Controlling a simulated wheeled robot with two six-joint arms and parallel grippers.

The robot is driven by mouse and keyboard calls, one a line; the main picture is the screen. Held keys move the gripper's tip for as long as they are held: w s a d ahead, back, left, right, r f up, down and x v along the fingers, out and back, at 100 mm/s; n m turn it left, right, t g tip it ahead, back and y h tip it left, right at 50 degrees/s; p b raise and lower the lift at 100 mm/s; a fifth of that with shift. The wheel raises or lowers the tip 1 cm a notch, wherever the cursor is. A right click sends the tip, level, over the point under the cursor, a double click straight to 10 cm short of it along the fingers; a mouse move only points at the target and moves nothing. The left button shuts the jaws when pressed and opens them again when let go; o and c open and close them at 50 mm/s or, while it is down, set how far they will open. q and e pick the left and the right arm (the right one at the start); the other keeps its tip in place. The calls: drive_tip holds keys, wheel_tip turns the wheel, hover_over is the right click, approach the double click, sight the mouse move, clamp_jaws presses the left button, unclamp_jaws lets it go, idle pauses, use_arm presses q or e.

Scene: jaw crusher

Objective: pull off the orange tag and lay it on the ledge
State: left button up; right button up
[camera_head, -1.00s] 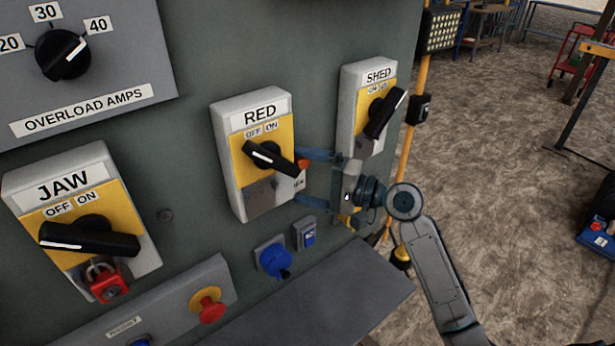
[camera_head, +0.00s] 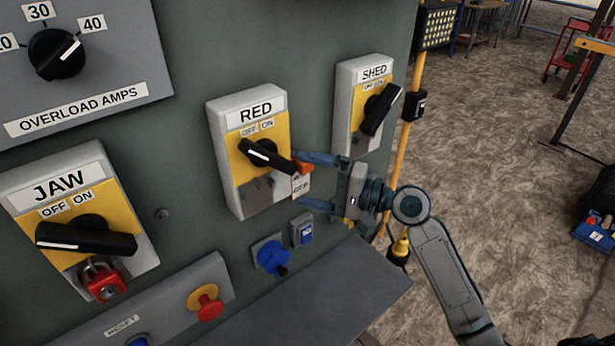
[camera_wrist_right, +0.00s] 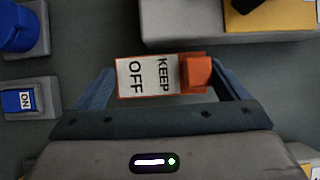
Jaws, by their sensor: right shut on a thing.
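The orange tag (camera_head: 301,166) shows between the fingers of my right gripper (camera_head: 308,182), beside the right edge of the RED switch box (camera_head: 232,190). In the right wrist view the tag (camera_wrist_right: 150,76) has an orange border, a white face reading KEEP OFF and an orange block at one end. My right gripper (camera_wrist_right: 160,88) is shut on it, one finger at each end. The tag appears apart from the switch box in the wrist view. The grey ledge (camera_head: 335,295) juts out below, bare. My left gripper is not in view.
The SHED switch box (camera_head: 343,125) is just above and right of the gripper. A blue socket (camera_head: 273,257) and a small blue ON switch (camera_head: 304,230) lie between the gripper and the ledge. A red stop button (camera_head: 208,307) is at lower left.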

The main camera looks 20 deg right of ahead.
drive_tip(key=shift+s+d, duration=0.25)
drive_tip(key=shift+s, duration=0.45)
drive_tip(key=shift+s+d, duration=0.2)
drive_tip(key=shift+s, duration=0.45)
